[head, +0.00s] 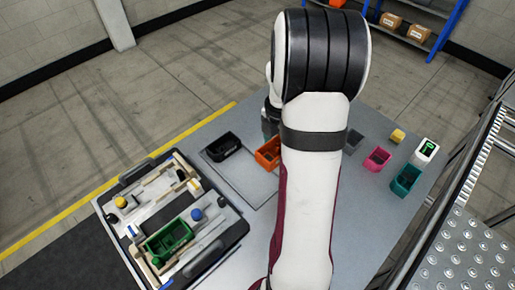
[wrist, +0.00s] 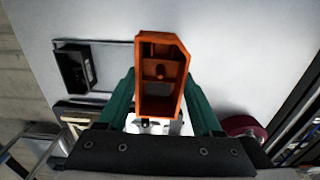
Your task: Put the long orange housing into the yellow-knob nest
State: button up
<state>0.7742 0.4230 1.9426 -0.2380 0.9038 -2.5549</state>
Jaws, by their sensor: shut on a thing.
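The orange housing (wrist: 160,88) is upright between the green fingers of my gripper (wrist: 161,100) in the wrist view, with its open top and inner post facing the camera. The orange housing also shows in the head view (head: 267,152), left of my arm, which hides part of it and most of the gripper. The upper nest (head: 150,196) on the pallet at left looks empty. A small yellow piece (head: 195,187) shows at its right end, too small to tell if it is the knob. The lower nest has a blue knob (head: 196,214) and holds a green housing (head: 170,241).
A black housing (head: 222,146) stands on a grey plate left of the orange one; it also shows in the wrist view (wrist: 75,68). Pink (head: 377,159) and teal (head: 405,180) housings, a yellow block (head: 398,135) and a white device (head: 425,152) stand at right.

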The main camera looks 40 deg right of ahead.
jog(key=shift+w+a+r, duration=0.1)
jog(key=shift+w+r, duration=0.1)
jog(key=shift+r, duration=0.05)
jog(key=w+a, duration=0.5)
jog(key=a, duration=0.1)
jog(key=w+a+r, duration=0.1)
jog(key=w+a, duration=0.4)
jog(key=a, duration=0.1)
jog(key=w+a, duration=0.6)
jog(key=shift+a+r, duration=0.15)
jog(key=shift+r, duration=0.1)
jog(key=w+a, duration=0.2)
jog(key=a, duration=0.6)
notch_tip(320, 180, down, 7)
jog(key=shift+w+f, duration=0.1)
jog(key=shift+w, duration=0.05)
jog(key=shift+f, duration=0.25)
